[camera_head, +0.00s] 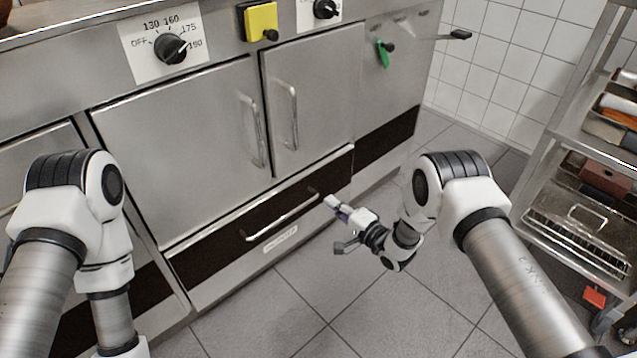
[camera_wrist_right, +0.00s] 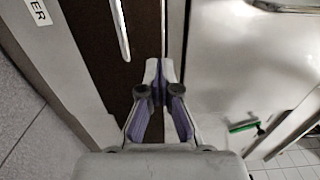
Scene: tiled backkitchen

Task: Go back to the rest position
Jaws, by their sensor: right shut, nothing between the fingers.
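My right gripper (camera_head: 335,204) is in front of the lower drawer, at the right part of its dark front. In the right wrist view its fingers (camera_wrist_right: 159,72) are together at the tips with nothing between them. The picture does not show for sure whether the fingertips touch the drawer front. My left arm comes in from the left in the head view and bends downward. Its gripper is outside the picture.
A steel oven unit with two doors (camera_head: 180,150) and a lower drawer with a bar handle (camera_head: 282,217) stands ahead; all look shut. A metal rack (camera_head: 575,225) with trays stands right. The tiled floor (camera_head: 330,310) between is clear.

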